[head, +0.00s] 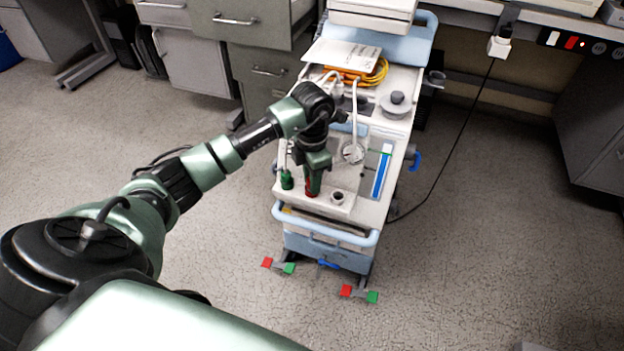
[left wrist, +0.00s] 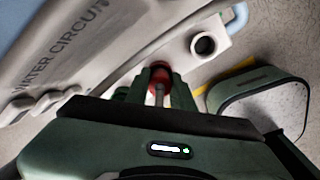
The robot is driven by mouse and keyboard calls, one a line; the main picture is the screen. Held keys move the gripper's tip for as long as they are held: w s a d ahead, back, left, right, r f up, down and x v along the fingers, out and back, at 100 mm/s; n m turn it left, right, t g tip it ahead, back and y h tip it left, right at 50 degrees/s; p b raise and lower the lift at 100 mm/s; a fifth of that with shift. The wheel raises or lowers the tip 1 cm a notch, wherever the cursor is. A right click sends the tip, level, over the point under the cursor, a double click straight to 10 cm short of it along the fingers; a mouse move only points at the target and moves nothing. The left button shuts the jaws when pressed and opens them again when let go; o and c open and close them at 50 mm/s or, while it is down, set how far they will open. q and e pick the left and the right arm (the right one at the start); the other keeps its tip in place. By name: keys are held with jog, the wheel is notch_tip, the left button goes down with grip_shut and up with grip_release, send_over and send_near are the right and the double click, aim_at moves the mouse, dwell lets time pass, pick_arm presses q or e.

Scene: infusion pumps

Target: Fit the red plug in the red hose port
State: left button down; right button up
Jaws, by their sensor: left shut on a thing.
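The red plug (head: 309,189) is in the jaws of my left gripper (head: 315,178), which points down over the front of the pump cart's top. In the left wrist view the red plug (left wrist: 159,73) shows between the green fingers of the gripper (left wrist: 158,95), with a grey stem behind it, close to the panel edge. The red hose port cannot be made out apart from the plug; the gripper and plug cover that spot. I cannot tell whether the plug is seated. My right gripper is not in view.
A green plug (head: 287,181) stands left of the gripper. An open grey round port (head: 337,197) is just to its right, also in the left wrist view (left wrist: 203,44). The cart (head: 346,237) has a blue front handle. The surrounding floor is mostly clear.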

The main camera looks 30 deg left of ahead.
pick_arm(q)
jog(key=shift+s+f, duration=0.1)
jog(key=shift+f, duration=0.15)
jog(key=shift+f, duration=0.1)
